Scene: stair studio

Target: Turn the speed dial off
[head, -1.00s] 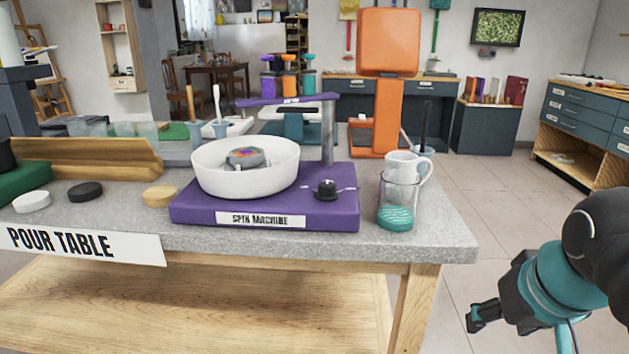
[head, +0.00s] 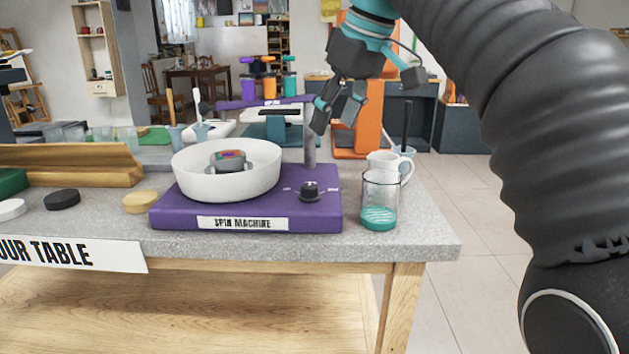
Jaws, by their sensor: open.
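The spin machine (head: 170,215) is a purple box with a white label, standing on the grey counter. Its speed dial (head: 310,191) is a small black knob on the right of the top face, with white marks on both sides; its exact setting is too small to read. A white bowl (head: 225,183) sits on the machine's left part, with a grey piece with a multicoloured top (head: 229,160) inside. My gripper (head: 335,119) is open and empty, pointing down, above the dial and slightly right of it, clear of it. It overlaps the machine's post in the picture.
A glass with teal liquid (head: 379,205) and a white mug (head: 391,165) stand just right of the machine. A grey post (head: 310,140) carries a purple bar (head: 262,103) over the bowl. Several discs, including a black one (head: 62,200), lie left on the counter.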

